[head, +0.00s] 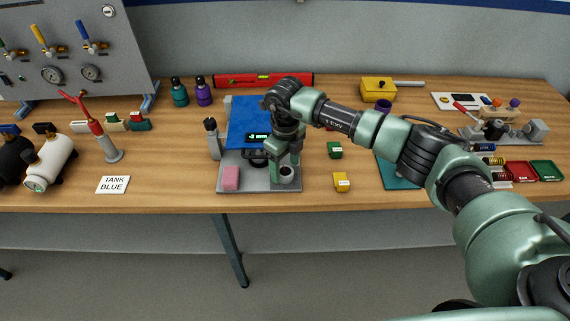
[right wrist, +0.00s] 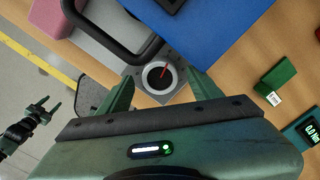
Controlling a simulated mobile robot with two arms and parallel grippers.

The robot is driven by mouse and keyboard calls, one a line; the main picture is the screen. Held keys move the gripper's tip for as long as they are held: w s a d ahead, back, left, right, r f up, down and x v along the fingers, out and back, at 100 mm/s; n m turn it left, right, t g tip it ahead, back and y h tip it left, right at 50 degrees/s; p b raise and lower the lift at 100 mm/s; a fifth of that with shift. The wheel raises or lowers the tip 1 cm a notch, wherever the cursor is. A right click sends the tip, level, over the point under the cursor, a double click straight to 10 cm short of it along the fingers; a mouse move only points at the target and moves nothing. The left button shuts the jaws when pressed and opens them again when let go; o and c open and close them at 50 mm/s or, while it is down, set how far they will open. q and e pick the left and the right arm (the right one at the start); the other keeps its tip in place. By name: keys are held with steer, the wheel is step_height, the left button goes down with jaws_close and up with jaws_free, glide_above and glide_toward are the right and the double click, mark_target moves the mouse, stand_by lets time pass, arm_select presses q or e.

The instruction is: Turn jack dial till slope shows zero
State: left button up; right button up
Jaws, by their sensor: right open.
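The jack dial (right wrist: 158,77) shows in the right wrist view as a pale face with a red pointer and dark ring, on a grey block. It also shows in the head view (head: 286,172). My right gripper (head: 284,166) is open and its fingers (right wrist: 160,88) stand on either side of the dial; I cannot tell whether they touch it. A dark display with cyan digits (head: 258,137) sits by the front edge of the blue panel (head: 245,112); its reading is too small to tell. My left gripper (right wrist: 50,106) shows open and empty at the left of the right wrist view.
A pink block (head: 231,178) and a black bar handle (right wrist: 112,45) are close to the dial. A green block (head: 334,150) and a yellow block (head: 341,181) lie to the right. A dark upright device (head: 212,138) stands left. Bare table lies between it and the card (head: 113,185).

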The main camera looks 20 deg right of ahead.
steer(key=shift+f, duration=0.65)
steer(key=c, duration=1.4)
arm_select(q)
steer(key=shift+w+d+r, duration=0.1)
steer(key=shift+w+r, duration=0.1)
steer(key=shift+w, duration=0.5)
steer(key=shift+f, duration=0.1)
arm_select(e)
steer(key=m+b, duration=0.1)
steer(key=m, duration=0.2)
arm_select(q)
steer(key=shift+f+b, duration=0.85)
steer(key=shift+f, duration=0.45)
arm_select(e)
steer(key=shift+r+m, duration=0.1)
steer(key=shift+m, duration=2)
steer(key=shift+w, duration=0.1)
